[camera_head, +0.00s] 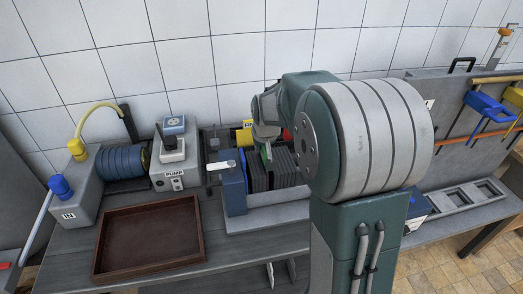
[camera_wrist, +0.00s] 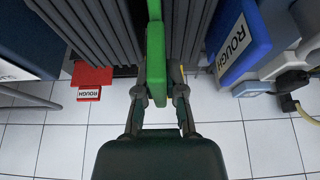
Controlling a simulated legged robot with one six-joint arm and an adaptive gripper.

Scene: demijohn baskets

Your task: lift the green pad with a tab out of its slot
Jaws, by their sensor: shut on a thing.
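The green pad (camera_wrist: 155,40) stands on edge in a gap between dark grey ribbed plates (camera_wrist: 95,28), and its tab points toward my gripper (camera_wrist: 159,93). The two fingers are shut on the tab, one on each side. In the head view my gripper (camera_head: 266,138) is above the row of grey plates (camera_head: 258,174), with a small strip of the green pad (camera_head: 267,153) showing below it. My arm hides much of the row's right side. I cannot tell how deep the pad sits in its slot.
A red tab marked ROUGH (camera_wrist: 90,78) and a blue block marked ROUGH (camera_wrist: 240,42) flank the plates. An empty brown tray (camera_head: 150,268) lies on the bench at front left. The pump box (camera_head: 172,168) and blue coiled drum (camera_head: 123,162) stand behind it.

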